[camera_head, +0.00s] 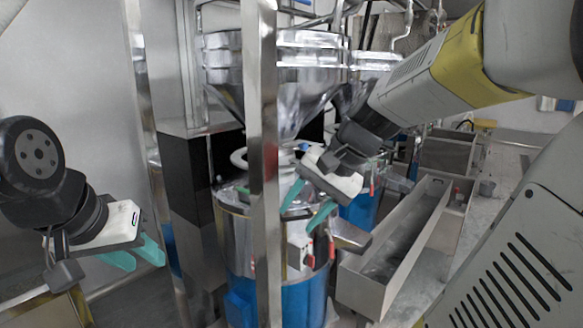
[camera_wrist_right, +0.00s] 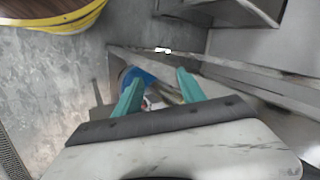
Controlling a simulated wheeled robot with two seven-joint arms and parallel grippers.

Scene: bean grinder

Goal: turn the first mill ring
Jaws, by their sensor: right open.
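The nearest mill has a steel upper body (camera_head: 235,235) and a blue lower part (camera_head: 300,300), under a steel hopper (camera_head: 305,75). A pale ring (camera_head: 239,159) shows at the mill's top, partly hidden by an upright post; I cannot tell for sure that it is the mill ring. My right gripper (camera_head: 307,205) is open and empty, its teal fingers pointing down in front of the mill's upper right side. I cannot tell whether they touch it. The right wrist view shows the fingers apart (camera_wrist_right: 158,82). My left gripper (camera_head: 142,257) is open and empty, left of the mill.
A steel upright post (camera_head: 264,200) stands in front of the mill. A long steel trough (camera_head: 400,245) lies at the right, with a second blue mill (camera_head: 358,213) behind. A dark cabinet (camera_head: 186,180) stands left of the mill.

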